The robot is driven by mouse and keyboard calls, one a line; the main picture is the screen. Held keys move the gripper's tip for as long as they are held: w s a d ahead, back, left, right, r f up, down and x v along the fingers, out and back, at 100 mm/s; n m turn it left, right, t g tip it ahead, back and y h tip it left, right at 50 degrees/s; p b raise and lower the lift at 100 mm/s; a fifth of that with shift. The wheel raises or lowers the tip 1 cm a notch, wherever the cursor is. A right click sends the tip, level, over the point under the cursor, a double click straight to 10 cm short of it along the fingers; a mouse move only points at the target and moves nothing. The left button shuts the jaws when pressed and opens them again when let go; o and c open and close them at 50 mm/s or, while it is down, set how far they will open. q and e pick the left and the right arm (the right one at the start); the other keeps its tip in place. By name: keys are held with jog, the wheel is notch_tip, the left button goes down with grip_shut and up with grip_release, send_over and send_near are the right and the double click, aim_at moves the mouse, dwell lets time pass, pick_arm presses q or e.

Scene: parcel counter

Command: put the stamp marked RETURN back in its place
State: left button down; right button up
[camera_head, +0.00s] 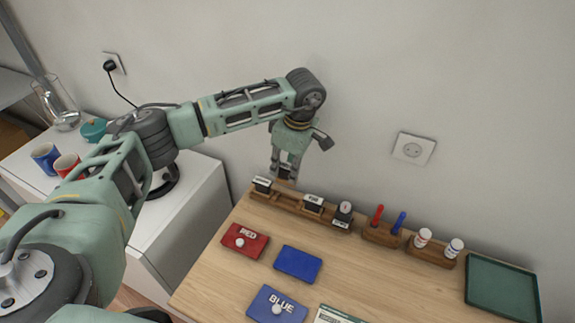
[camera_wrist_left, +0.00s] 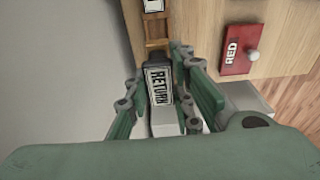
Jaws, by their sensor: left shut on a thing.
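The stamp marked RETURN (camera_wrist_left: 159,86) is between the fingers of my left gripper (camera_head: 285,172), which is shut on it. Its white label with black letters faces the camera in the left wrist view. In the head view the gripper points down at the left end of the wooden stamp rack (camera_head: 290,204), and the held stamp is mostly hidden by the fingers. The rack also shows in the left wrist view (camera_wrist_left: 156,30), with a bare gap beyond the RETURN stamp. I cannot tell whether the stamp touches the rack. My right gripper is not in view.
Other stamps (camera_head: 313,203) stand in the rack. Right of it are a pen holder (camera_head: 381,235), a bottle holder (camera_head: 431,253) and a green tray (camera_head: 502,289). Red (camera_head: 245,241) and blue (camera_head: 298,263) pads lie in front. The wall is close behind.

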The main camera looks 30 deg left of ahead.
aim_at(288, 177)
pick_arm(q)
jog(key=shift+f+b, duration=1.05)
jog(key=shift+f, duration=0.85)
jog(key=shift+r, duration=0.15)
jog(key=shift+f, duration=0.2)
jog(key=shift+f+b, duration=0.7)
jog(key=shift+f, duration=0.1)
jog(key=shift+f+b, duration=1.45)
jog(key=shift+f, duration=0.5)
